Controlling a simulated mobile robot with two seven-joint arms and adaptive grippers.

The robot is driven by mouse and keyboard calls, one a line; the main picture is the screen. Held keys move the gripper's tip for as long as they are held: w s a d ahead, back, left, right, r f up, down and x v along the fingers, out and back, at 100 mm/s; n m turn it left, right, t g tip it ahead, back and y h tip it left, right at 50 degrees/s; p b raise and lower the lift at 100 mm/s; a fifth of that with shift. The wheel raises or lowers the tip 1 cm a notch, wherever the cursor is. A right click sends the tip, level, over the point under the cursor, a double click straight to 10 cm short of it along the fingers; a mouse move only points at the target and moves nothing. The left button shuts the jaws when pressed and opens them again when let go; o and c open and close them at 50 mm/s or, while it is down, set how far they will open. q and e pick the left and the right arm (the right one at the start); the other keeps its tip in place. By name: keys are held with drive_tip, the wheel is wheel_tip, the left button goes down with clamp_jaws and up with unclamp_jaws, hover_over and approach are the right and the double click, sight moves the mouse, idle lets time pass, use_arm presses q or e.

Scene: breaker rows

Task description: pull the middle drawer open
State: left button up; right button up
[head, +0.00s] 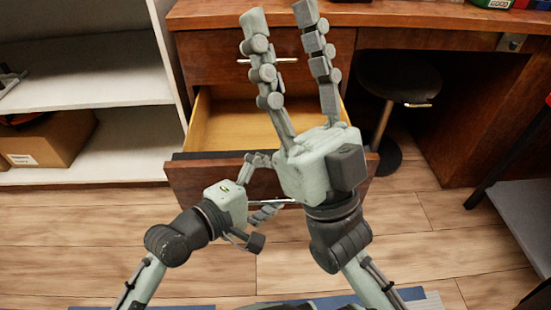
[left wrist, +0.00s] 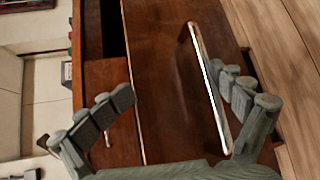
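A brown wooden drawer below a closed top drawer (head: 230,62) stands pulled out, with its pale inside (head: 228,120) showing. Its front (head: 190,180) carries a long metal handle (head: 290,201), also seen in the left wrist view (left wrist: 208,85). My left gripper (head: 265,186) is at the drawer front, its fingers spread. In the left wrist view, the handle lies between the spread fingers (left wrist: 183,90), close beside the right-hand finger; contact is unclear. My right gripper (head: 278,16) is open and empty, raised in front of the drawer and hiding part of it.
A white shelf (head: 90,57) with a cardboard box (head: 45,140) stands at the left. A dark stool (head: 400,77) is right of the drawer, under the desktop (head: 420,14). A grey shelf or table (head: 525,205) is at the right edge. Wooden floor lies in front.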

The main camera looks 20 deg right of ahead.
use_arm(q)
drive_tip(key=shift+w+r, duration=0.2)
drive_tip(key=shift+r, duration=0.5)
drive_tip(key=shift+s+r, duration=0.1)
drive_tip(key=shift+c, duration=0.3)
drive_tip(key=shift+f+p+v, duration=0.2)
drive_tip(key=shift+p+v, duration=0.1)
drive_tip(key=shift+v, duration=0.5)
drive_tip(key=shift+f+p+v, duration=0.2)
drive_tip(key=shift+p+v, duration=0.05)
drive_tip(key=shift+v, duration=0.6)
drive_tip(key=c, duration=0.5)
drive_tip(key=shift+v, duration=0.95)
drive_tip(key=shift+c, duration=0.8)
drive_tip(key=shift+s+a+r, duration=0.1)
drive_tip(key=shift+s+a, duration=0.05)
drive_tip(key=shift+a, duration=0.2)
drive_tip(key=shift+c, duration=0.7)
drive_tip(key=shift+s+a, duration=0.25)
drive_tip(key=shift+a, duration=0.05)
drive_tip(key=c, duration=0.3)
drive_tip(key=shift+s+a+f+p, duration=0.15)
drive_tip(key=shift+s+a, duration=0.2)
drive_tip(key=shift+a, duration=0.2)
drive_tip(key=shift+s+a+f+p, duration=0.1)
drive_tip(key=shift+s+a+p, duration=0.05)
drive_tip(key=shift+s+a, duration=0.3)
drive_tip(key=shift+c, duration=0.2)
